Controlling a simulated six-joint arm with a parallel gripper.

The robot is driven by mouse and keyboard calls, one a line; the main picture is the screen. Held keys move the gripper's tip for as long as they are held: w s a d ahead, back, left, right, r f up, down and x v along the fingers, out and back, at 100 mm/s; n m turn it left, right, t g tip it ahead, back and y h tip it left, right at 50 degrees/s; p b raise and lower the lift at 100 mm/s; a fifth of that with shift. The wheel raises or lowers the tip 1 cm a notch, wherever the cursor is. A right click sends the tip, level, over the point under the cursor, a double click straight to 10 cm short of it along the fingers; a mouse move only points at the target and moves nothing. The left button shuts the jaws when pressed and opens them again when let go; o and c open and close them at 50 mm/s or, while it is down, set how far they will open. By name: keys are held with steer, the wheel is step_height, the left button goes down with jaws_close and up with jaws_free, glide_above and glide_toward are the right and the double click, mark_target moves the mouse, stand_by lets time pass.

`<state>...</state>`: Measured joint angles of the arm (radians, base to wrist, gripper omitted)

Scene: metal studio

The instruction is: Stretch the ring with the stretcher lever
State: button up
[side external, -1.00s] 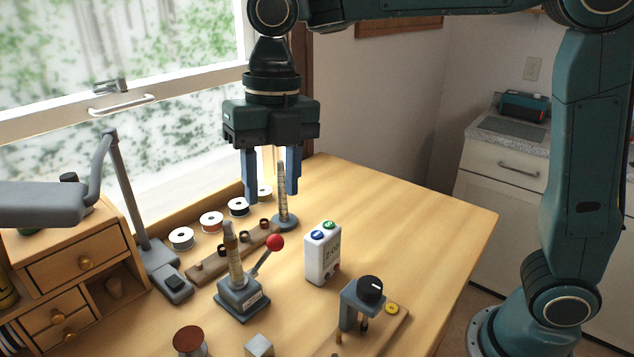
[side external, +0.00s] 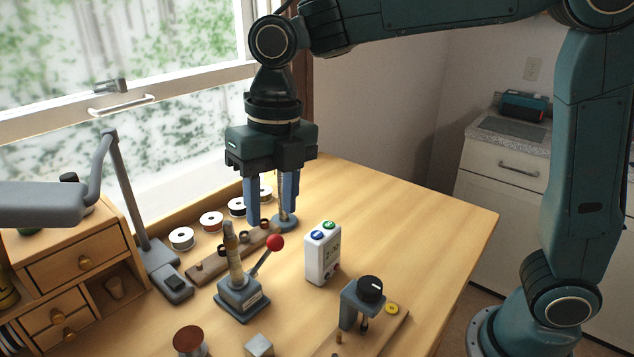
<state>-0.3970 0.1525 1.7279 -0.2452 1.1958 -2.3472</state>
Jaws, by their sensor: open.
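The ring stretcher (side external: 238,297) stands on the wooden bench, a grey-blue base with an upright tapered post (side external: 235,258). Its lever with a red ball knob (side external: 275,242) tilts up to the right. I cannot make out a ring on the post for certain. My gripper (side external: 270,222) points down, behind and above the stretcher, its two blue fingers apart. Between and behind the fingers is a ring mandrel (side external: 284,217) on a round base, partly hidden by the right finger. I cannot tell whether the fingers touch it.
A white box with blue and green buttons (side external: 322,253) stands right of the lever. A black-knobbed clamp device (side external: 362,300) is nearer the front. Several spools (side external: 182,238) and a wooden strip (side external: 205,268) lie behind the stretcher. A lamp (side external: 125,190) stands left. The bench's right side is clear.

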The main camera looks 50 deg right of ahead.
mark_target(262, 260)
steer(key=f, duration=0.6)
steer(key=a+f, duration=0.1)
steer(key=f, duration=0.3)
steer(key=shift+w, duration=0.1)
jaws_close()
